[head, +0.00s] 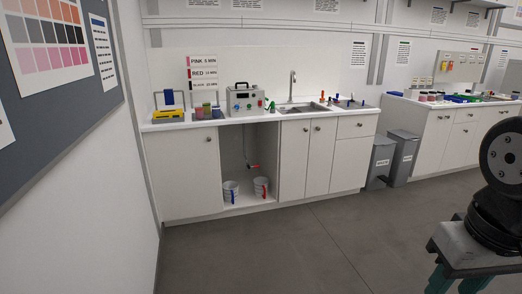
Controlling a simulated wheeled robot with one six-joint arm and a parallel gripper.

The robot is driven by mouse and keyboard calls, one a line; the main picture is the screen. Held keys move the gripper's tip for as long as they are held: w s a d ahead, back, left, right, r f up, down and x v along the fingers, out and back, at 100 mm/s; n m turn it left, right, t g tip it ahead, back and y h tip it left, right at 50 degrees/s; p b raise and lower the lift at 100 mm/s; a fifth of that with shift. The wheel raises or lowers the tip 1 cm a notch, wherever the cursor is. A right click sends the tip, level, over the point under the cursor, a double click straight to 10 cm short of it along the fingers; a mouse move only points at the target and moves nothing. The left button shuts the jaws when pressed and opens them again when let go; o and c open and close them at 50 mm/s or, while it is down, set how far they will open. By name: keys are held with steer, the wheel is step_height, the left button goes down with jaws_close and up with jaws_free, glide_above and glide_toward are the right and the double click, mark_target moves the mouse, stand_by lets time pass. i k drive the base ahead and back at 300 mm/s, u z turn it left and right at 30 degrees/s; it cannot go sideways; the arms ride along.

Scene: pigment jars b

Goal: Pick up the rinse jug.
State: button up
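Two white jugs stand on the floor of the open bay under the counter. The left jug (230,188) has a blue handle, and the right jug (261,185) has a red handle. I cannot tell from this view which of them is the rinse jug. My gripper (460,286) is at the lower right edge, with a grey body and teal fingers pointing down. Its fingertips are cut off by the frame, so its opening is hidden. It is far from both jugs, nearer the camera.
A red-handled valve (254,167) on a pipe hangs above the jugs. The counter (300,113) carries a grey device (245,99), a yellow item (169,115) and a sink. Two grey bins (381,160) stand to the right. The floor (290,240) before the bay is clear.

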mark_target(230, 187)
steer(key=z, duration=0.35)
steer(key=i, duration=2.2)
steer(key=u, duration=0.7)
steer(key=i, duration=1.7)
steer(key=u, duration=0.8)
